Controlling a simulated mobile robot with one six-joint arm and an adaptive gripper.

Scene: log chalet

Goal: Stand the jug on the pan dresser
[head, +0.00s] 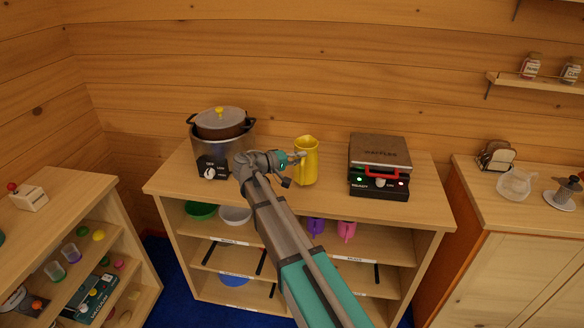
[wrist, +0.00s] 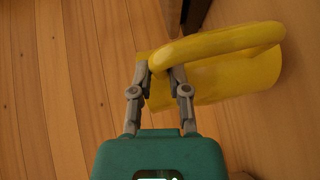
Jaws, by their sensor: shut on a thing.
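The yellow jug (head: 306,165) is upright at the middle of the wooden dresser (head: 246,204), between a cooker and a waffle maker. Whether its base touches the top or is just above it I cannot tell. My gripper (head: 294,162) reaches it from the left in the head view. In the wrist view my gripper (wrist: 162,70) is shut on the handle of the jug (wrist: 225,82), with one finger on each side near one end of the handle.
The cooker (head: 209,162) with a lidded grey pot (head: 219,122) stands left of the jug. The waffle maker (head: 379,160) stands to its right. Another cabinet (head: 540,220) stands at right, a low shelf unit (head: 75,205) at left.

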